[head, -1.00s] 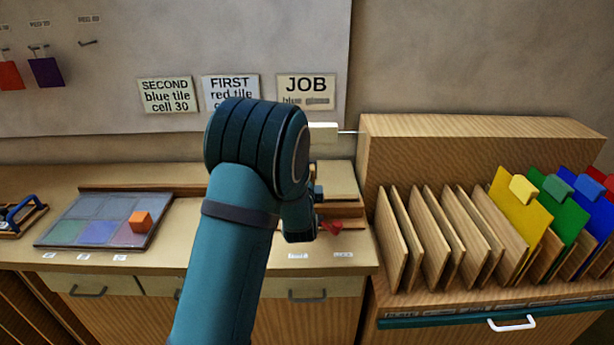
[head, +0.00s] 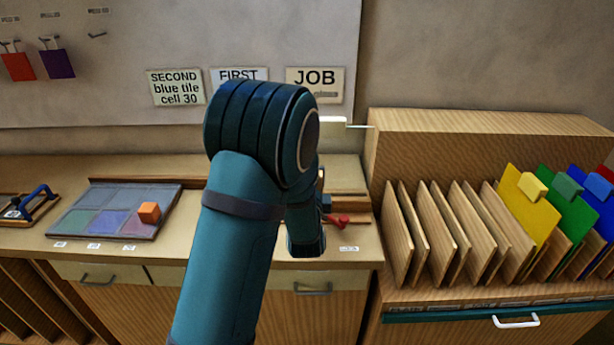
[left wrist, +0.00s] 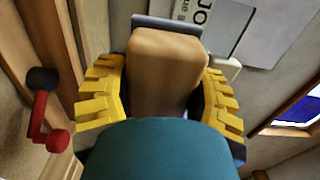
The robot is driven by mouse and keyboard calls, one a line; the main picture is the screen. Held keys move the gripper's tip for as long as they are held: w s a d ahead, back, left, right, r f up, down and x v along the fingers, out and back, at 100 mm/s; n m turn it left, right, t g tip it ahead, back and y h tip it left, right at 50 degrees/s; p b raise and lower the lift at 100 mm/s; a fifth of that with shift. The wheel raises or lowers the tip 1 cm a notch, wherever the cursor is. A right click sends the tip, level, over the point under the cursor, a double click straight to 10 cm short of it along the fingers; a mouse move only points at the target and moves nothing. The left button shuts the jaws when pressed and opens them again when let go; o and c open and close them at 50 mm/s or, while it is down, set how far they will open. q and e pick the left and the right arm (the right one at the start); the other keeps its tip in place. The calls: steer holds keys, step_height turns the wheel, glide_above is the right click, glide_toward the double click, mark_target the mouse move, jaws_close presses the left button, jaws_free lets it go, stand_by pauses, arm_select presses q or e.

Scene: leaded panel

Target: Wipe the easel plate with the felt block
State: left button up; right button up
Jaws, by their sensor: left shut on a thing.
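My left gripper (left wrist: 163,70) has yellow ridged fingers shut on both sides of a tan block with a dark grey layer at its far end, which looks like the felt block (left wrist: 165,50). In the head view my left arm hides the gripper and this block. The held block's distance from that plate cannot be told. My right gripper is not in view.
A red handle (head: 338,220) stands on the bench just right of my arm; it also shows in the left wrist view (left wrist: 45,115). A rack of upright wooden boards (head: 465,235) and coloured folders fills the right. A blue-handled tool (head: 38,202) lies far left.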

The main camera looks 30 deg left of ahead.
arm_select(q)
steer(key=shift+s+d, duration=0.1)
steer(key=shift+s, duration=0.05)
steer(key=v, duration=0.2)
steer(key=shift+s+d, duration=0.15)
steer(key=shift+s, duration=0.2)
stand_by(0.3)
stand_by(0.4)
steer(key=x, duration=0.6)
steer(key=shift+w, duration=0.35)
steer(key=shift+x, duration=1.15)
stand_by(0.6)
